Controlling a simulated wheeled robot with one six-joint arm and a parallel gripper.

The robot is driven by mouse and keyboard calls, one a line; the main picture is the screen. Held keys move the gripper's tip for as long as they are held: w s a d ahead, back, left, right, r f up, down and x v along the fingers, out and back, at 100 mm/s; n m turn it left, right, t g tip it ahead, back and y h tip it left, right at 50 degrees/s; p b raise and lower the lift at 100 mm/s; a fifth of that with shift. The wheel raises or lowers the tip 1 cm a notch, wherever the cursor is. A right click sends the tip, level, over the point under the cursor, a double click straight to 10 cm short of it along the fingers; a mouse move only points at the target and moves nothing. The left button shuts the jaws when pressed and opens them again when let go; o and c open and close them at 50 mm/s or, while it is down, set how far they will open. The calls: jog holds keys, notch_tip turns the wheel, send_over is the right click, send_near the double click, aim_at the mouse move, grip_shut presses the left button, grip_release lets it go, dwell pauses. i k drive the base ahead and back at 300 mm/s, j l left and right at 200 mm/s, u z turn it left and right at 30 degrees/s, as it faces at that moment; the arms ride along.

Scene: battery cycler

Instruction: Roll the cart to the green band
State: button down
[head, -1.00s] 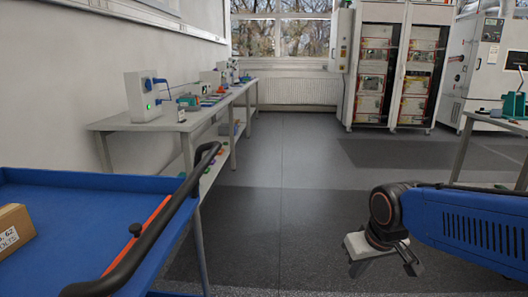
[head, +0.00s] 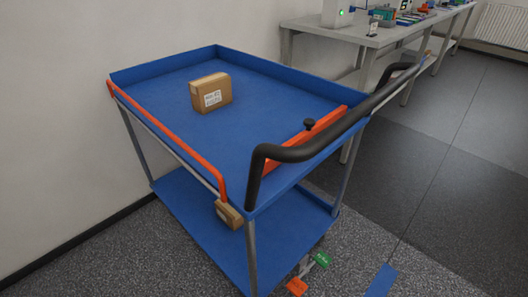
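The cart (head: 150,85) stands at the middle-left, with two blue decks, grey legs and orange rails. Its black push handle (head: 300,153) runs along the side nearest the open floor. Low by the cart's near corner are a small green tab (head: 323,259) and an orange tab (head: 297,287), which look like pedals. No green band on the floor is in view. My gripper is out of view, so I cannot see its fingers.
A cardboard box (head: 211,93) sits on the top deck, and a smaller one (head: 228,213) shows lower down. A grey bench (head: 330,27) with devices stands behind the cart, by the wall. A blue floor strip (head: 381,281) lies right of the cart. Grey floor at right is clear.

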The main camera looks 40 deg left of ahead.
aim_at(283, 220)
jog(key=u, duration=1.8)
